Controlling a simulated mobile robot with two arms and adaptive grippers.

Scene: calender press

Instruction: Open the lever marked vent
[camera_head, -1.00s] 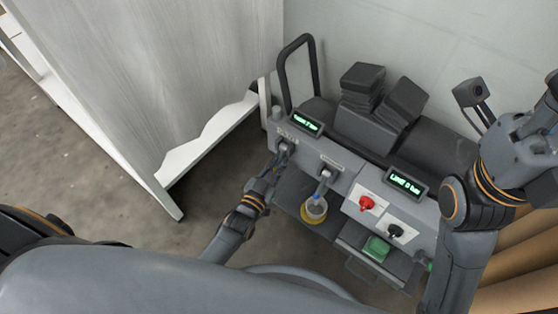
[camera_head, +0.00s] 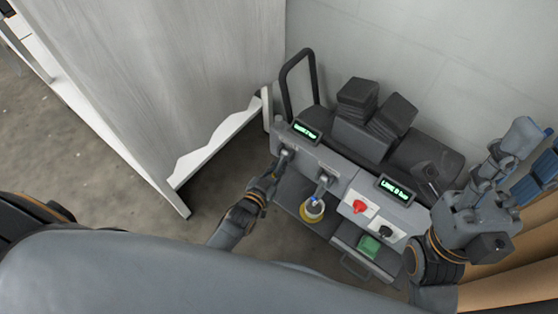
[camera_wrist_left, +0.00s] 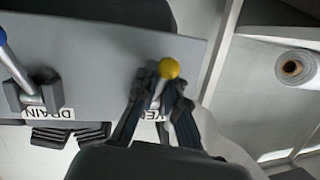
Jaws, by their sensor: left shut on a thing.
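The vent lever has a yellow knob (camera_wrist_left: 168,68) and stands on the grey press panel in the left wrist view. Its label is partly covered by my fingers, with "VE" readable. My left gripper (camera_wrist_left: 160,103) is shut on the lever's stem just below the knob. In the head view, my left gripper (camera_head: 279,162) is at the left end of the press front, and the lever is mostly hidden there. The drain lever with a blue knob (camera_wrist_left: 2,38) stands to the left, apart from my gripper.
The press (camera_head: 330,157) has two green displays, a red knob (camera_head: 359,206), a black knob (camera_head: 386,231) and a green block (camera_head: 369,246). A yellow-rimmed cup (camera_head: 312,211) sits below the drain lever. A pale panel (camera_head: 160,90) stands close on the left.

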